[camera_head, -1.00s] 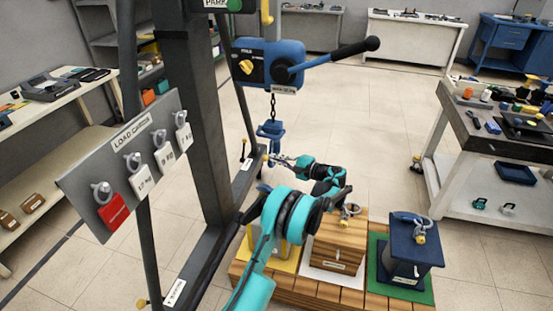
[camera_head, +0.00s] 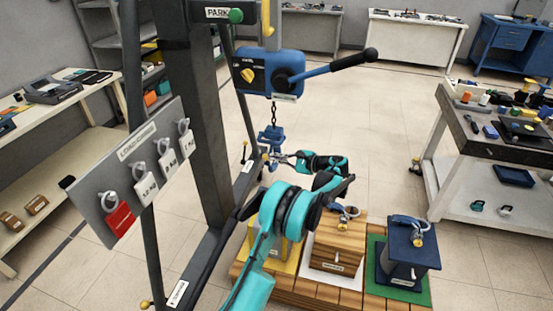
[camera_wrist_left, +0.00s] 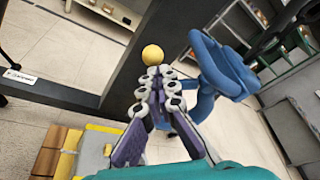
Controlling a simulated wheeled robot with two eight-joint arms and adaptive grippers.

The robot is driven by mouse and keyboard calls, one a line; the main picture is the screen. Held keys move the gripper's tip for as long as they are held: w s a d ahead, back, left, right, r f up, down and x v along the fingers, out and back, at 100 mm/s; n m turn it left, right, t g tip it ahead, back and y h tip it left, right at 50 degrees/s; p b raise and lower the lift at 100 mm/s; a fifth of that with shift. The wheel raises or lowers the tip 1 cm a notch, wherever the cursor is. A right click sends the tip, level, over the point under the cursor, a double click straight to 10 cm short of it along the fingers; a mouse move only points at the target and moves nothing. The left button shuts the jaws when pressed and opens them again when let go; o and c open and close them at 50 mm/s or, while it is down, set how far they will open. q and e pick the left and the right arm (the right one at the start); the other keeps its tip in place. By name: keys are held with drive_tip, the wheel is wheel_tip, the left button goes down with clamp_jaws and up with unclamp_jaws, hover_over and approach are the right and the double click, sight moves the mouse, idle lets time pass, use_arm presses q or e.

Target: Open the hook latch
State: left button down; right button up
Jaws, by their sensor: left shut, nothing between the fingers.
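The blue hook (camera_head: 270,135) hangs on a chain below the blue hoist (camera_head: 270,72). In the left wrist view the hook (camera_wrist_left: 226,72) is large, right of the fingers. My left gripper (camera_head: 274,157) is at the lower part of the hook, its fingers shut and empty. In the left wrist view the closed fingertips (camera_wrist_left: 160,73) point at a yellow ball (camera_wrist_left: 152,57) just beyond them. Whether they touch the ball or the hook, I cannot tell. The latch itself is not clear at this size. My right gripper is not in view.
Below stand a wooden crate (camera_head: 338,246), a dark blue block (camera_head: 408,246) on a green mat, and a yellow-based load, partly hidden by my arm. A grey board (camera_head: 98,212) with hanging tags stands left. The post (camera_head: 200,120) is close behind the hook.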

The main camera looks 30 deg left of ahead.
use_arm(q)
drive_tip(key=shift+w+a+r+m+p, duration=0.15)
drive_tip(key=shift+r+m+p, duration=0.5)
drive_tip(key=shift+r, duration=0.8)
drive_tip(key=shift+w+r, duration=0.1)
